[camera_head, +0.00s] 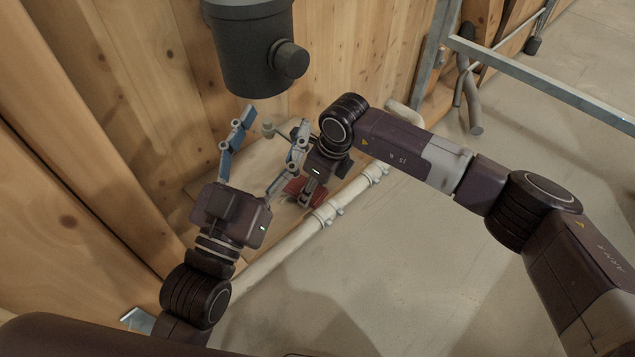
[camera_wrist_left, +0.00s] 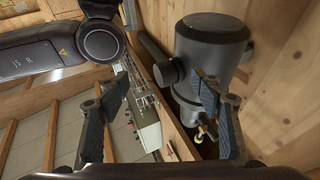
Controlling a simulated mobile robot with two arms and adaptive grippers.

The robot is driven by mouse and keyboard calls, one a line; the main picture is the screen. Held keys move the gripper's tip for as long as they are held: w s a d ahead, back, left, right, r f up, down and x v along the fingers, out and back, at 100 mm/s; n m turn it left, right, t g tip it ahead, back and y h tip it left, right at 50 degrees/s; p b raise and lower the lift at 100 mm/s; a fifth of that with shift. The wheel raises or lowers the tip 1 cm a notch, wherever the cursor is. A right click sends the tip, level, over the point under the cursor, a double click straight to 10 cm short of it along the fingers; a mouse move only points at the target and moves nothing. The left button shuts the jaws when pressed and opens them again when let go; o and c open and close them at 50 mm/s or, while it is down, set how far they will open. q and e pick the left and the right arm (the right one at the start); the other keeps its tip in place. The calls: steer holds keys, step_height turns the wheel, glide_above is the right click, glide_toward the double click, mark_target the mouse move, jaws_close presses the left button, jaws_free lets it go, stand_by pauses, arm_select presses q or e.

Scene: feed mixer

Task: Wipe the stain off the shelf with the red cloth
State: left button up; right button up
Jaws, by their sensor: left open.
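The red cloth (camera_head: 294,187) shows beside and below my right gripper (camera_head: 305,199), low over the shelf (camera_head: 262,160) near its pipe-edged front. The arm hides part of the cloth, and I cannot tell whether the fingers are shut on it. My left gripper (camera_head: 273,128) is open and empty, with its blue-padded fingers spread wide above the shelf, left of the right gripper. Its fingers also show apart in the left wrist view (camera_wrist_left: 160,95), with nothing between the pads. I cannot make out a stain; the arms cover part of the shelf.
A dark grey cylinder (camera_head: 247,50) with a side knob hangs over the shelf's back. Wooden walls (camera_head: 140,80) close in the left and back. A pale pipe (camera_head: 290,243) runs along the shelf's front. Metal rails (camera_head: 545,85) stand right. The floor in front is clear.

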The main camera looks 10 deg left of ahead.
mark_target(286, 215)
steer(key=shift+s+a+f, duration=0.1)
steer(key=shift+s+a, duration=0.3)
steer(key=shift+s, duration=0.2)
steer(key=shift+s+a+p, duration=0.45)
steer(key=shift+s+a, duration=0.6)
steer(key=shift+s, duration=0.15)
arm_select(q)
steer(key=shift+w+a+f+g+y, duration=0.15)
steer(key=shift+f+g, duration=0.35)
steer(key=shift+f, duration=0.5)
steer(key=shift+w+a+f+g+y, duration=0.1)
steer(key=shift+f+g, duration=0.4)
steer(key=shift+f, duration=0.45)
steer(key=shift+w+a+f+g+y, duration=0.15)
steer(key=shift+f+g, duration=0.35)
steer(key=shift+f, duration=0.5)
arm_select(e)
steer(key=shift+s+a, duration=0.5)
steer(key=shift+s, duration=0.2)
steer(key=shift+s+a, duration=0.5)
steer(key=shift+s, duration=0.15)
arm_select(q)
steer(key=shift+d, duration=0.1)
steer(key=shift+f, duration=0.1)
